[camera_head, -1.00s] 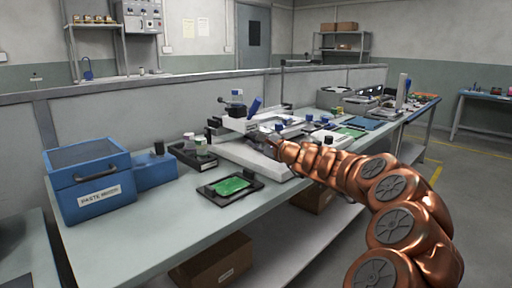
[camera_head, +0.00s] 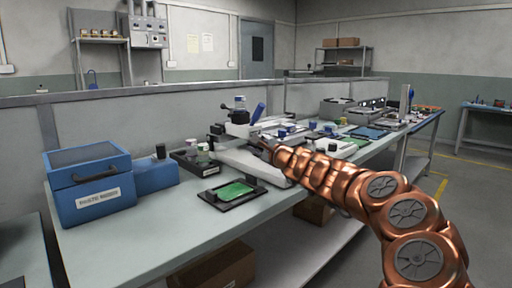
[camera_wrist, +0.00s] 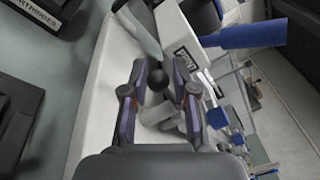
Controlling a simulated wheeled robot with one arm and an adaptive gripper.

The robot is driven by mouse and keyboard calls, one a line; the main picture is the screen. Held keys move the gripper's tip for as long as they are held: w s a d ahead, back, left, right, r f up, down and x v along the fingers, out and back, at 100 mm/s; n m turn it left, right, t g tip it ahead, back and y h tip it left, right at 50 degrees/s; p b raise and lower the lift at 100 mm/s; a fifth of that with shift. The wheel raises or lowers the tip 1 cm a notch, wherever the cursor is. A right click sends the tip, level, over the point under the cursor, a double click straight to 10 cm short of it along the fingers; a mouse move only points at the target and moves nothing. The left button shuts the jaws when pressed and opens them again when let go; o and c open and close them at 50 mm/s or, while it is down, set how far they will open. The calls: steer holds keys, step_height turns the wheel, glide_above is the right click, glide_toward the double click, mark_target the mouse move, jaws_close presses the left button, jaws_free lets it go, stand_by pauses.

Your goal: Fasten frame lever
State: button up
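The stencil printer (camera_head: 243,161), a white machine with a pale base, stands on the bench in the head view. A dark ball knob (camera_wrist: 159,77) on a light-coloured part, apparently a lever, shows in the wrist view. My gripper (camera_wrist: 160,84) is open, with one finger on each side of the knob. I see gaps beside it and cannot tell its depth relative to the fingertips. In the head view my gripper (camera_head: 265,147) is at the printer's right side, small and partly merged with it. A blue handle (camera_head: 257,112) rises from the printer top; a blue cylinder (camera_wrist: 252,34) shows in the wrist view.
A blue paste mixer box (camera_head: 92,187) stands at the bench's left. A green board on a black holder (camera_head: 258,186) lies in front of the printer. A dark tray of jars (camera_head: 196,164) is beside it. Trays and devices crowd the right. The front bench edge is clear.

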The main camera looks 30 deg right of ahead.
steer(key=shift+o, duration=1.3)
steer(key=shift+a, duration=0.1)
steer(key=shift+s, duration=0.1)
steer(key=shift+s, duration=5.9)
